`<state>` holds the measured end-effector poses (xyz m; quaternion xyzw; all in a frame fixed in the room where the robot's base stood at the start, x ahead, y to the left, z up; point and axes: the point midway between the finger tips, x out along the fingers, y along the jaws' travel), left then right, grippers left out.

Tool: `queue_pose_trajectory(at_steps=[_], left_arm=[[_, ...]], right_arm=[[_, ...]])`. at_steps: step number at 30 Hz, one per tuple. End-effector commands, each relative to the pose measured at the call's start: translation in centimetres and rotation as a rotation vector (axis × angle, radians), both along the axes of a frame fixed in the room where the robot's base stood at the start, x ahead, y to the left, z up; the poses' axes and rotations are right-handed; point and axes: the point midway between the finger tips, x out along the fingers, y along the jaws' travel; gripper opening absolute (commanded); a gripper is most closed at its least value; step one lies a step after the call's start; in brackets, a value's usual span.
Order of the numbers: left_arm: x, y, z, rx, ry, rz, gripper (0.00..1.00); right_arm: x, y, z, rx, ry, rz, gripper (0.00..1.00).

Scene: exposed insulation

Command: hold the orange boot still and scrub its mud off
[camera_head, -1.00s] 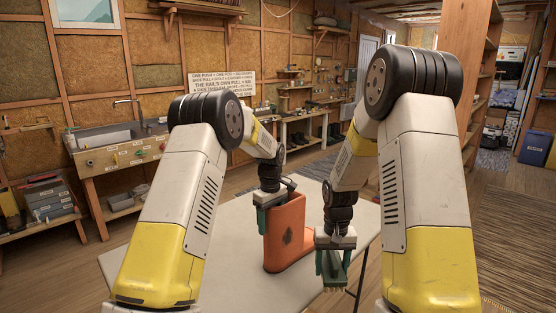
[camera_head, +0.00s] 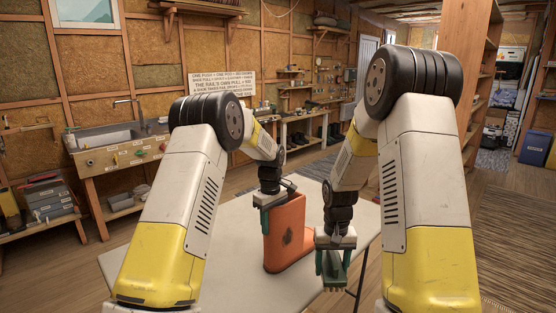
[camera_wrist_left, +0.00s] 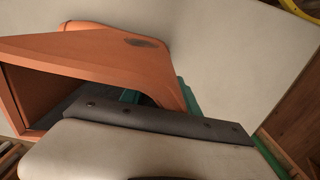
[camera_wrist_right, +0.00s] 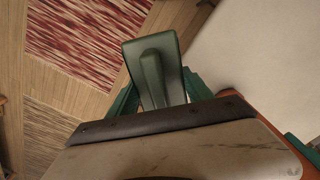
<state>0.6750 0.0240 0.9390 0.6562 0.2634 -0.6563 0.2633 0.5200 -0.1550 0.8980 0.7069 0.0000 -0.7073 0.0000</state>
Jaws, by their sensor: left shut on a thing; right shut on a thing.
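The orange boot (camera_head: 287,235) stands upright on the white table (camera_head: 235,285), with a dark mud patch (camera_head: 287,237) on the side facing me. My left gripper (camera_head: 266,214) is shut on the boot's upper part. In the left wrist view the boot (camera_wrist_left: 100,50) shows its open top and a small dark mark; much of the left fingers is hidden. My right gripper (camera_head: 333,264) is shut on a green scrubbing brush (camera_head: 334,284), bristles down, just right of the boot. The right wrist view shows the brush's green back and handle (camera_wrist_right: 152,75) between the fingers.
The table's right edge (camera_head: 368,262) runs close beyond the brush. The table's left part is bare. A sink bench (camera_head: 115,150) stands at the left wall, and a striped rug (camera_head: 515,235) lies on the floor at right.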

Motion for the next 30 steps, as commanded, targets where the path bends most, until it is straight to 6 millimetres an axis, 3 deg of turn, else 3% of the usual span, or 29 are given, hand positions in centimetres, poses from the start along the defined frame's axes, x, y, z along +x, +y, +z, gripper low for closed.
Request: queue_pose_trajectory(at_steps=[30], left_arm=[[-0.09, -0.35, -0.55, -0.001, 0.003, -0.001, 0.0]], right_arm=[[0.01, 0.0, 0.01, 0.0, 0.0, 0.0, 0.27]])
